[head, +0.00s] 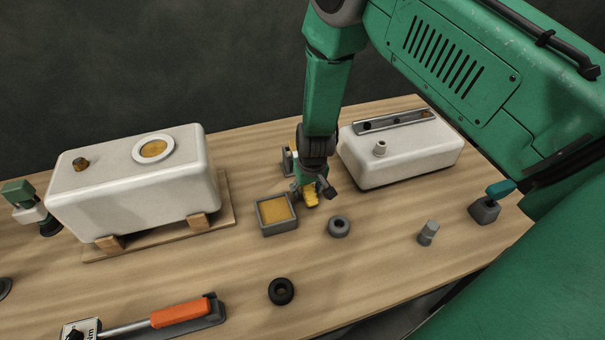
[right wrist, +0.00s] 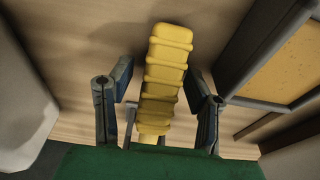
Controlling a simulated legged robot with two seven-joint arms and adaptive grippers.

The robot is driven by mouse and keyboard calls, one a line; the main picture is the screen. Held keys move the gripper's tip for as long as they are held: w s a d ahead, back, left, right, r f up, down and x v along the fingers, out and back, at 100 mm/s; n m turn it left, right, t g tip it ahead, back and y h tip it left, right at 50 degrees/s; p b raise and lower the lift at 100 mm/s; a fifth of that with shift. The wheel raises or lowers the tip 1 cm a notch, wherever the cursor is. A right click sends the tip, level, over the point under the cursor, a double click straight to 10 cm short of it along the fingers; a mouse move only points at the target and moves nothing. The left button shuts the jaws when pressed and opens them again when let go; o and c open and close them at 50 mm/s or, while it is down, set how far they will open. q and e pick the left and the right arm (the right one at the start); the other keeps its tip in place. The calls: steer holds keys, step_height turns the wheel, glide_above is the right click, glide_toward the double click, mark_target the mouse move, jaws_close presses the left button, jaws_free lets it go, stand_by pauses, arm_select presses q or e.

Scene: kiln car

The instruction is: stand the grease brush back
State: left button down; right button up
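The grease brush shows as a yellow ribbed handle (right wrist: 165,75) in the right wrist view. My right gripper (right wrist: 160,92) has its two fingers apart, one on each side of the handle, with gaps visible beside it. In the head view the yellow handle (head: 310,196) shows at the fingers of my right gripper (head: 316,186), low over the table. The brush's bristle end is hidden. A small grey upright piece (head: 287,161) stands just behind the gripper, partly hidden. A square grey tray with yellow grease (head: 262,224) is left of the gripper.
White tanks stand left (head: 130,195) and right (head: 410,160). A grey ring (head: 339,227), a black ring (head: 281,291), a grey cylinder (head: 428,233) and a teal-handled block (head: 486,209) lie forward and right. An orange-handled tool (head: 180,313) lies front left. Bare wood surrounds the rings.

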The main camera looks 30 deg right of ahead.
jaws_close()
steer(key=shift+r+p, duration=0.8)
steer(key=shift+r, duration=0.2)
steer(key=shift+r+p, duration=1.9)
steer(key=shift+r, duration=0.6)
steer(key=shift+r+p, duration=1)
steer(key=shift+r, duration=1.5)
